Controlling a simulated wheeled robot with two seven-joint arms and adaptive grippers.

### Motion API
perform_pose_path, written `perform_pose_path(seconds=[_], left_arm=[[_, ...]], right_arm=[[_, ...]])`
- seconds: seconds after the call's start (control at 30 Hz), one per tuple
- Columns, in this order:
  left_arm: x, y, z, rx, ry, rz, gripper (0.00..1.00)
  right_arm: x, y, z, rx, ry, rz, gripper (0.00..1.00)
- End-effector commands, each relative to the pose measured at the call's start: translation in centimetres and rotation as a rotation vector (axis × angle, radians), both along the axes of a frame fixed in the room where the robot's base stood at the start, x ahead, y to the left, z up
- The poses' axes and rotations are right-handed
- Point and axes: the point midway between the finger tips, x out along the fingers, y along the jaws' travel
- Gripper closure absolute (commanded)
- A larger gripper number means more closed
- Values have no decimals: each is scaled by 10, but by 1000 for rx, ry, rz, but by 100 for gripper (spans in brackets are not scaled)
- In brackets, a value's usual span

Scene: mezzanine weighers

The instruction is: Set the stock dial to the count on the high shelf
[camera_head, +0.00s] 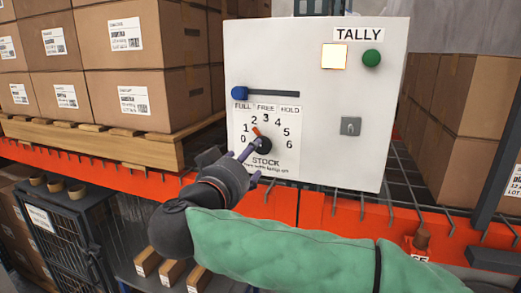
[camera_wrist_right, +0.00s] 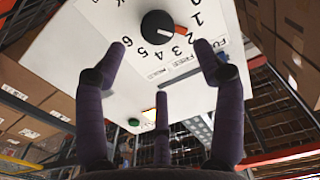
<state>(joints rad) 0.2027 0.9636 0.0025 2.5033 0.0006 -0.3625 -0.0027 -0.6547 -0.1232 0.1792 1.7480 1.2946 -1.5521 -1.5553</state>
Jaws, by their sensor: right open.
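The stock dial (camera_head: 264,145) is a black knob with an orange pointer on the white TALLY panel (camera_head: 310,150). Its scale runs from 0 to 6. In the wrist view the dial (camera_wrist_right: 158,27) shows its pointer between 1 and 2, seemingly nearer 2. My right gripper (camera_head: 252,158), with dark purple fingers, is in front of the dial and partly overlaps it in the head view. In the wrist view its fingers (camera_wrist_right: 160,85) are spread, empty and apart from the knob. My left gripper is out of view. I cannot tell which stock is the high-shelf count.
The panel also carries a blue slider (camera_head: 239,93) at FULL, a lit pale-yellow lamp (camera_head: 334,56), a green button (camera_head: 371,58) and a small grey switch (camera_head: 351,126). Stacked cartons (camera_head: 125,45) stand on a wooden pallet (camera_head: 130,148). An orange beam (camera_head: 110,172) runs below.

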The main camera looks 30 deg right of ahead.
Motion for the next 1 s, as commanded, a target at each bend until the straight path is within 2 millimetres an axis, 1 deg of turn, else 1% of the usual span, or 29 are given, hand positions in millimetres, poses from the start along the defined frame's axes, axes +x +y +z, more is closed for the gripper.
perform_pose_path(seconds=[0.03, 0.2, 0.4, 0.5, 0.7, 0.97, 1.0], left_arm=[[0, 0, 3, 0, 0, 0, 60], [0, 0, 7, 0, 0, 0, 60], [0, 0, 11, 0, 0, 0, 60], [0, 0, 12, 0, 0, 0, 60], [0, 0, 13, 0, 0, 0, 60], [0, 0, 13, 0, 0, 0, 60], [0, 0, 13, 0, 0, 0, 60]], right_arm=[[5, -8, 1, 0, 1, -6, 31], [24, -32, 1, 1, 2, -7, 31], [45, -55, 0, -1, 3, -5, 31], [52, -63, 1, -1, 2, -4, 31], [59, -70, 0, -1, 2, -2, 31], [60, -70, 0, -1, 1, -1, 31], [60, -70, 0, -1, 2, -1, 42]])
